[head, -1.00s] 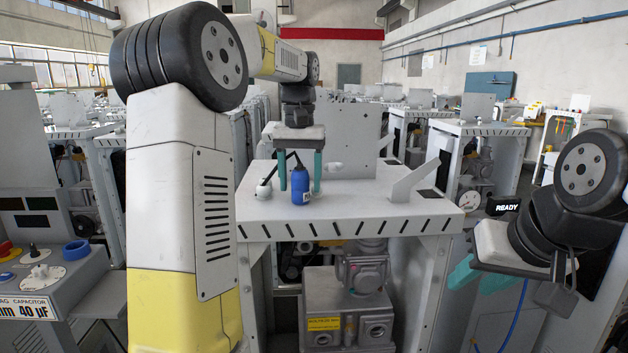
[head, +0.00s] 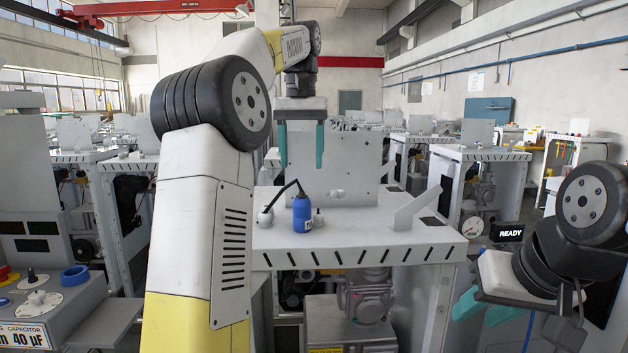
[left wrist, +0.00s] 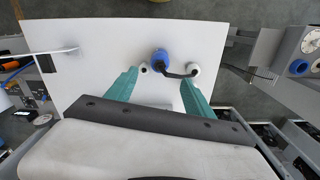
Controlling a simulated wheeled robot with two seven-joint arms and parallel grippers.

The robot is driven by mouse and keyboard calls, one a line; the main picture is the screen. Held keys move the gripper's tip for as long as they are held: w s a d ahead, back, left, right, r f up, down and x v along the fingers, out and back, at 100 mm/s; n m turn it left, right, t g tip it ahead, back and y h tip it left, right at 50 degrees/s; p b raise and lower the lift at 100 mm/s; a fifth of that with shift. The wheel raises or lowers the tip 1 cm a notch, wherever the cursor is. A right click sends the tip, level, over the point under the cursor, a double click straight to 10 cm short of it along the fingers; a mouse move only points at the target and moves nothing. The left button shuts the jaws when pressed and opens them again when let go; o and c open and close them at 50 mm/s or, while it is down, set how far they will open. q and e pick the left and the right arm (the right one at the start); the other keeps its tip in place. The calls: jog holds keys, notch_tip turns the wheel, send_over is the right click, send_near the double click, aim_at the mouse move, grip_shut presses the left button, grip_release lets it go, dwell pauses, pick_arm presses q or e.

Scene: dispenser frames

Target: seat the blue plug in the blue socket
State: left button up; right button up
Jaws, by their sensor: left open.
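The blue plug (head: 302,215) stands upright on the white tabletop, with a black cable curving from its top to a white fitting (head: 265,217) beside it. It also shows in the left wrist view (left wrist: 160,59). Its underside is hidden, so I cannot tell what it sits on. A blue ring-shaped fitting (head: 75,275), possibly the blue socket, is on the grey console at left. My left gripper (head: 301,163) is open and empty above the plug, clear of it; its fingers show in the wrist view (left wrist: 158,77). My right gripper (head: 484,309) is open and empty at lower right.
A small white fitting (head: 318,217) stands close to the plug's right. A grey upright panel (head: 340,165) rises at the table's back, and a slanted bracket (head: 415,208) stands at its right. The console (head: 40,318) carries knobs and a red button. The table's front right is clear.

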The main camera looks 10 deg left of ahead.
pick_arm(q)
jog(key=shift+s, duration=0.25)
jog(key=s+d+f+t+h, duration=0.1)
jog(key=s+d+f+t, duration=0.1)
jog(key=s+f, duration=0.6)
jog(key=s+d+f+m+t+h, duration=0.1)
jog(key=s+f+t, duration=0.3)
jog(key=s+f, duration=0.4)
jog(key=s+d, duration=0.1)
jog(key=s, duration=0.5)
jog(key=shift+s+d+f+m, duration=0.15)
jog(key=shift+s+f+m, duration=0.1)
jog(key=shift+f+m, duration=0.05)
jog(key=shift+o, duration=0.5)
jog(key=shift+s+f, duration=0.15)
jog(key=shift+f, duration=0.15)
notch_tip(320, 180, up, 14)
jog(key=n+g+y, duration=0.2)
jog(key=n+g, duration=0.4)
send_over(302, 192)
jog(key=shift+s+a, duration=0.15)
jog(key=shift+a, duration=0.05)
jog(key=shift+f, duration=0.15)
jog(key=f, duration=0.7)
jog(key=shift+w+d+f, duration=0.15)
jog(key=shift+w+f, duration=0.05)
jog(key=shift+f, duration=0.05)
jog(key=shift+c, duration=0.3)
grip_shut()
